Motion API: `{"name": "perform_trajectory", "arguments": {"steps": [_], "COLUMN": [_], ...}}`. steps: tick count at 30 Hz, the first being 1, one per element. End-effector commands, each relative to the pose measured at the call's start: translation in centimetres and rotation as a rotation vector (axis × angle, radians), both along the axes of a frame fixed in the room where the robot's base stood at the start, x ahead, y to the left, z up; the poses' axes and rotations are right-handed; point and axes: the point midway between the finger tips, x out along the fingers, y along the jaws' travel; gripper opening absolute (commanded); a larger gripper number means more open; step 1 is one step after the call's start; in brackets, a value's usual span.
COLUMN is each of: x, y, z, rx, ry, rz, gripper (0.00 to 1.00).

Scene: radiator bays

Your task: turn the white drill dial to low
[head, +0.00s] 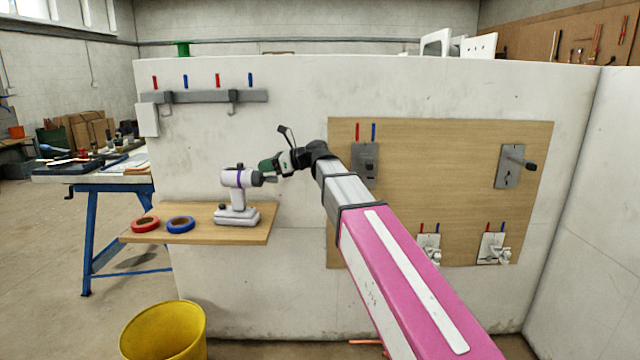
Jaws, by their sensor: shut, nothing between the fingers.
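The white drill (236,194) stands upright on a wooden shelf (262,230) fixed to the wall. It has a purple band on its body, a dark chuck pointing right and a white base with a dark knob at its foot. The dial's setting is too small to read. My gripper (264,178) is at the right of the drill, level with its chuck, with my arm reaching in from the lower right. Its fingers are shut and hold nothing. I cannot tell whether the fingertips touch the drill.
A red tape roll (145,224) and a blue tape roll (180,224) lie on the shelf left of the drill. A grey rail (205,96) with hooks is above. A wooden panel (450,190) with fittings is at right. A yellow bucket (163,332) stands below the shelf.

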Motion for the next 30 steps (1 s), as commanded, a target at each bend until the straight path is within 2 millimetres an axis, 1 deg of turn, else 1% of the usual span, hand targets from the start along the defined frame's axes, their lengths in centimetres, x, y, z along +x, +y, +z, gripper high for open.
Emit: {"name": "perform_trajectory", "arguments": {"steps": [5,21,24,30], "x": [-0.1,-0.4,-0.4,-0.4], "y": [-0.5,-5.7,-6.0,-6.0], "z": [0.0,0.0,0.0,0.0], "rx": [0.000,0.000,0.000,0.000], "ry": [0.001,0.001,0.001,0.001], "rz": [-0.001,-0.001,0.000,0.000], "gripper": [0.00,0.00,0.00,0.00]}}
